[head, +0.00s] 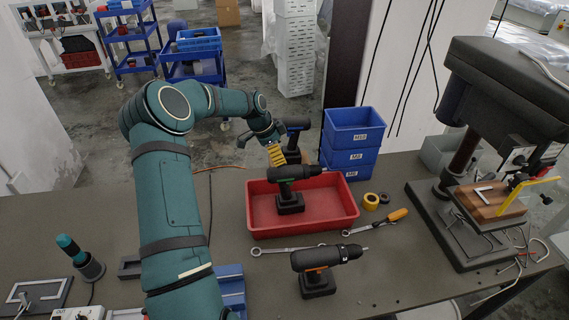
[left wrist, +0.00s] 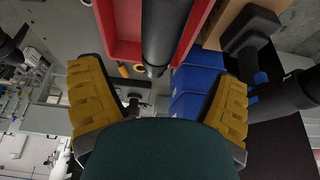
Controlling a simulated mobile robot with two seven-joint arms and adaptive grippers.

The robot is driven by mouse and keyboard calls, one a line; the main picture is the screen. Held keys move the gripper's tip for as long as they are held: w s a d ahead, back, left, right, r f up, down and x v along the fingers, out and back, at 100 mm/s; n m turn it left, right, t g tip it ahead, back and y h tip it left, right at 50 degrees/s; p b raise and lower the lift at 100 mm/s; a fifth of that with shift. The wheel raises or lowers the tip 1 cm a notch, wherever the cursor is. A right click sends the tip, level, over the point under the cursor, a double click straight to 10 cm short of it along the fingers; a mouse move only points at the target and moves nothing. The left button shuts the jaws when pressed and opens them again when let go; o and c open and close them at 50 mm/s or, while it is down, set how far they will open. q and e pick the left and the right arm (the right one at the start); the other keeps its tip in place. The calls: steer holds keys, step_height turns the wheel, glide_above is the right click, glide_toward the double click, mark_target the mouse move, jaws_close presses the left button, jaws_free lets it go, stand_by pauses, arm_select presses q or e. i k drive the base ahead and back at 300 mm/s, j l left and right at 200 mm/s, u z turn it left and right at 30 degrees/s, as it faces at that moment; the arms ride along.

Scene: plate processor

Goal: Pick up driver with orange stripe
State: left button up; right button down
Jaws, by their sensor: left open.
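The driver with the orange stripe (head: 318,280) stands upright on its battery base on the table, in front of the red tray, its black nose pointing right. A similar driver with a green stripe (head: 290,195) stands inside the red tray (head: 340,215). A driver with a blue stripe (head: 293,135) stands behind the tray. My left gripper (head: 277,156) is above the tray's back side, beside the green-striped driver and away from the orange-striped one. In the left wrist view its yellow fingers (left wrist: 160,105) are spread wide, with nothing held between them. My right gripper is out of view.
Stacked blue bins (head: 352,140) stand behind the tray. A wrench (head: 285,249), an orange-handled screwdriver (head: 385,220) and yellow tape (head: 371,201) lie near it. A drill press (head: 470,185) fills the right side. Table is free right of the orange-striped driver.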

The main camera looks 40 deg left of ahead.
mark_target(306, 262)
steer(key=k, duration=1)
